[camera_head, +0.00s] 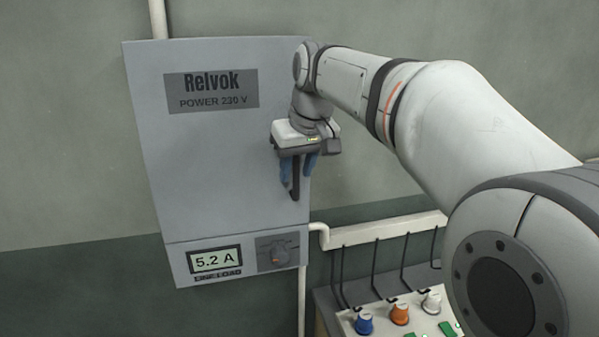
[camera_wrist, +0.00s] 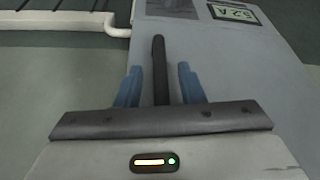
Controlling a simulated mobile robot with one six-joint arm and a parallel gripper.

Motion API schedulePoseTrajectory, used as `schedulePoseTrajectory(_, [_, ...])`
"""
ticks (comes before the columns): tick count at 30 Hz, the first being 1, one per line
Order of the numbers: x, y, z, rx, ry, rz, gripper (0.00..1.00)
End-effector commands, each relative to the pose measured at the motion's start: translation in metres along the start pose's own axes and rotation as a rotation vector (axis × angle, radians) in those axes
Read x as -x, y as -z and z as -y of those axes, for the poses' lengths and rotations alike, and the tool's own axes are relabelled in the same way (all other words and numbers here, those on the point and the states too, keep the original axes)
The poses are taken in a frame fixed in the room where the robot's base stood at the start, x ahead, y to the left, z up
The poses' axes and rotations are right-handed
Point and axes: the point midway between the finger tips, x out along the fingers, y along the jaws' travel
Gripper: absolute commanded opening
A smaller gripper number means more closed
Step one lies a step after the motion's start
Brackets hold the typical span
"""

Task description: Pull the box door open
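The grey box (camera_head: 215,130) hangs on the wall, with a "Relvok POWER 230 V" label on its door. The door looks closed. The black bar handle (camera_head: 295,185) stands upright near the door's right edge. My gripper (camera_head: 298,180) is at the handle, pointing down, with its blue fingers on either side of it. In the wrist view the handle (camera_wrist: 159,65) runs between the two fingertips (camera_wrist: 159,75), with a gap on each side. The fingers are open around the handle and do not appear to touch it. The handle's upper end is hidden by my gripper.
A white pipe (camera_head: 380,230) runs along the wall to the right. A control desk with coloured knobs (camera_head: 400,314) stands at the lower right.

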Motion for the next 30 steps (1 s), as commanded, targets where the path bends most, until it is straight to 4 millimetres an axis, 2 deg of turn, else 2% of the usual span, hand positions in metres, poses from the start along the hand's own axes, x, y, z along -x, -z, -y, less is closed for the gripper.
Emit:
schedulePoseTrajectory(5, [-0.0135, -0.0001, 0.0002, 0.0, 0.0, 0.0, 0.35])
schedulePoseTrajectory(13, [-0.0152, 0.0, 0.0003, 0.0, 0.0, -0.001, 0.35])
schedulePoseTrajectory(26, [-0.0149, 0.0, 0.0006, 0.001, 0.0, -0.001, 0.0])
schedulePoseTrajectory(30, [-0.0149, 0.0, 0.0006, 0.001, 0.0, -0.001, 0.0])
